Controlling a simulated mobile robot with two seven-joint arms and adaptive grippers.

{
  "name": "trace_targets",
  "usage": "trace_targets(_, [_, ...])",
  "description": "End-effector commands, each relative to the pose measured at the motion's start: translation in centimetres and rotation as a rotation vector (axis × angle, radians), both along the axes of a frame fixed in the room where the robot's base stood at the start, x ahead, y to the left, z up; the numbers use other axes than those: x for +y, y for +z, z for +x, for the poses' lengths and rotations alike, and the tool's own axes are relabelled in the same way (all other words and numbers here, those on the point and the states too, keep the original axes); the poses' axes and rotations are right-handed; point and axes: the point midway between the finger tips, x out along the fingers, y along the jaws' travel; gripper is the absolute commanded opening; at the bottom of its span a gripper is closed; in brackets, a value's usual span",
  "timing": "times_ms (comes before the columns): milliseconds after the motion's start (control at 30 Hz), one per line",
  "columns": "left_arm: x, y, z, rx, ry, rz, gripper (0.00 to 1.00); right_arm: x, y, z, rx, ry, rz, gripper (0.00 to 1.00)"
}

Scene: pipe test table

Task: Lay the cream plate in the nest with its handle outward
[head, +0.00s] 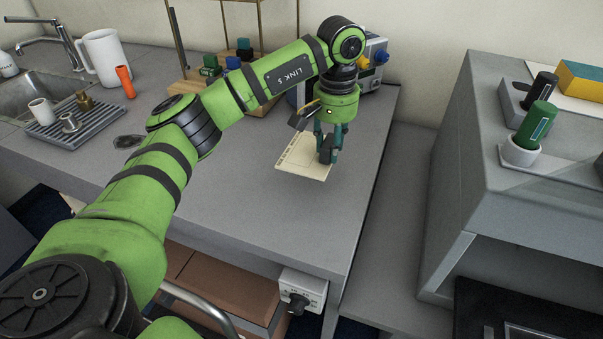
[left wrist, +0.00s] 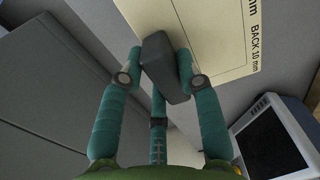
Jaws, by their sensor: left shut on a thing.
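The cream plate (head: 298,157) is a thin flat sheet with printed lines, at the right part of the grey table. It also shows in the left wrist view (left wrist: 215,28), with "BACK 10 mm" printed near one edge. Its dark block-like handle (left wrist: 166,68) sits between the teal fingers of my left gripper (left wrist: 160,78), which is shut on it. In the head view my left gripper (head: 328,150) points down over the plate's right side. I cannot tell whether the plate touches the table. I cannot make out the nest. My right gripper is not in view.
A grey instrument (head: 374,68) with blue and yellow knobs stands behind the gripper. A wooden stand with coloured blocks (head: 233,63) is at the back. The table (head: 255,205) is clear in front of the plate.

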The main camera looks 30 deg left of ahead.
Motion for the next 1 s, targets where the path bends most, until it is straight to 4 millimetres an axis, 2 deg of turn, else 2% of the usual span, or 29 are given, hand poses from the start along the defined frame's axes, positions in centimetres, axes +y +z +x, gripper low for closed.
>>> trace_targets(100, [2.0, -1.5, -2.3, 0.005, 0.002, 0.002, 0.00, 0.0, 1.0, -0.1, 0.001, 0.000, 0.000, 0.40])
trace_targets(300, [3.7, -3.2, -4.5, 0.002, 0.001, 0.000, 0.00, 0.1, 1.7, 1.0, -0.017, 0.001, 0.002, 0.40])
trace_targets(467, [4.0, -4.2, -4.9, 0.003, 0.000, -0.001, 0.00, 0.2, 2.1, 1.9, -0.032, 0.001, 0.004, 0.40])
trace_targets(700, [3.9, -7.3, -4.9, 0.003, 0.001, -0.001, 0.00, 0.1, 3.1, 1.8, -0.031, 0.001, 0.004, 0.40])
trace_targets(1000, [3.9, -7.8, -4.8, 0.000, 0.000, 0.000, 0.00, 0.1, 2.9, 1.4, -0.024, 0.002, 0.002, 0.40])
